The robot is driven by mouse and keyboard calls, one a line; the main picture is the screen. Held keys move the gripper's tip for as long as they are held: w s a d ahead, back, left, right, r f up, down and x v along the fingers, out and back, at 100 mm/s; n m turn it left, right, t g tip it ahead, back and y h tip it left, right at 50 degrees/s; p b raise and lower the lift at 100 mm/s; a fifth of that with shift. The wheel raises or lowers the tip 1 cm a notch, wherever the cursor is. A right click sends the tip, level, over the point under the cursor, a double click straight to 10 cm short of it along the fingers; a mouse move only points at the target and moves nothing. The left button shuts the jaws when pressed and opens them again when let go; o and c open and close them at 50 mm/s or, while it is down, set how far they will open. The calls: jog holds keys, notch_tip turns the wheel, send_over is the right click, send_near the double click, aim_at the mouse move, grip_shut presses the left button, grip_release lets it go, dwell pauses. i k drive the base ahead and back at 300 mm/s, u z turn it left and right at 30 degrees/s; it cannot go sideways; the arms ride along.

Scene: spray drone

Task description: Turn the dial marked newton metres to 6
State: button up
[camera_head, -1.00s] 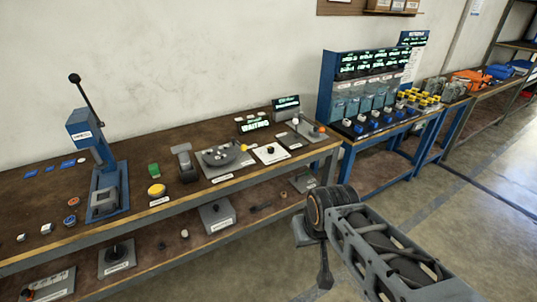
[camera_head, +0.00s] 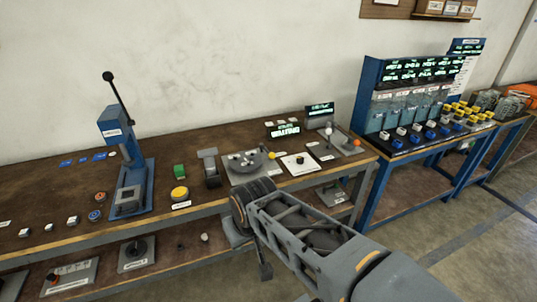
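Labels are too small to read, so I cannot tell which dial is marked newton metres. On the bench top, a white plate with a small black knob (camera_head: 299,160) lies right of a grey plate with a round dark dial (camera_head: 245,163). On the lower shelf, a grey box carries a black knob (camera_head: 137,248), and a panel (camera_head: 70,277) lies to its left. My arm reaches in from the lower right, its dark joint in front of the bench edge. My gripper (camera_head: 264,270) seems to hang below that joint, apart from the controls; its fingers cannot be made out.
A blue lever press (camera_head: 125,170) stands on the bench at left. A blue rack (camera_head: 410,95) with jars stands at right. Floor is clear at lower right.

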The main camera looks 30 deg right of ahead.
aim_at(300, 160)
jog(key=z, duration=0.3)
jog(key=i, duration=0.85)
jog(key=z, duration=0.85)
